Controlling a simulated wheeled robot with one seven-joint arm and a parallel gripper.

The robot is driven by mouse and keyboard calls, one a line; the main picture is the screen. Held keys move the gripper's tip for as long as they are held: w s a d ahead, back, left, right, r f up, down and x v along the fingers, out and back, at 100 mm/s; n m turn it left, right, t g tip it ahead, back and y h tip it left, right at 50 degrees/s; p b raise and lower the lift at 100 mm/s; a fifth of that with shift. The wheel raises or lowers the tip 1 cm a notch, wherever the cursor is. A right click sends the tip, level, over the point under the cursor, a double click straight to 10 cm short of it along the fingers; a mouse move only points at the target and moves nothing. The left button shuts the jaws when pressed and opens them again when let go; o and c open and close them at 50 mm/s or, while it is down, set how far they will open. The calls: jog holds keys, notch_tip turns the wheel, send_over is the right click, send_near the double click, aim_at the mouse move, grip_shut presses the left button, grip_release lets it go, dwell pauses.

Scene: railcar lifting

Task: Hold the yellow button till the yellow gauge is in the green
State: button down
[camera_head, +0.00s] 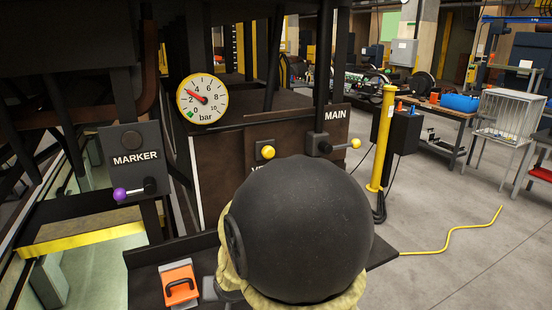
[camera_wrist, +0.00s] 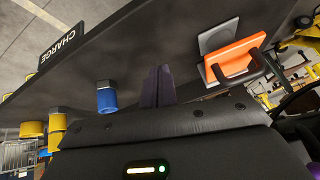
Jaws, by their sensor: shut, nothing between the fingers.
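The yellow-rimmed gauge (camera_head: 203,98) hangs at the upper left of the head view. Its red needle points between 2 and 4 bar, and a small green patch sits near 0, away from the needle. A yellow button (camera_head: 267,152) sits on a dark box below and right of the gauge; the label under it is partly hidden. My gripper (camera_wrist: 159,78) shows in the wrist view with its dark fingers shut and empty, over a dark surface. A blue cylinder (camera_wrist: 107,97) is left of the fingers. In the head view my arm hides the gripper.
An orange block with a black handle (camera_head: 180,287) lies on the dark shelf and shows in the wrist view (camera_wrist: 235,57). A CHARGE label (camera_wrist: 62,46) and yellow cylinders (camera_wrist: 57,121) are at left. The MARKER lever (camera_head: 133,190) and MAIN lever (camera_head: 340,146) flank the panel.

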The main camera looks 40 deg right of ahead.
aim_at(269, 153)
jog(key=d+r+m+t+h+p, duration=0.2)
jog(key=d+r+m+t+p, duration=0.5)
jog(key=d+r, duration=1.4)
jog(key=d+m+t, duration=0.1)
jog(key=m+t, duration=0.3)
jog(key=m, duration=0.4)
jog(key=shift+s+h, duration=0.3)
jog(key=shift+w+r, duration=0.1)
jog(key=shift+w, duration=0.1)
jog(key=p+x, duration=0.6)
jog(key=x, duration=0.7)
jog(key=shift+w, duration=0.2)
jog(key=shift+d, duration=0.2)
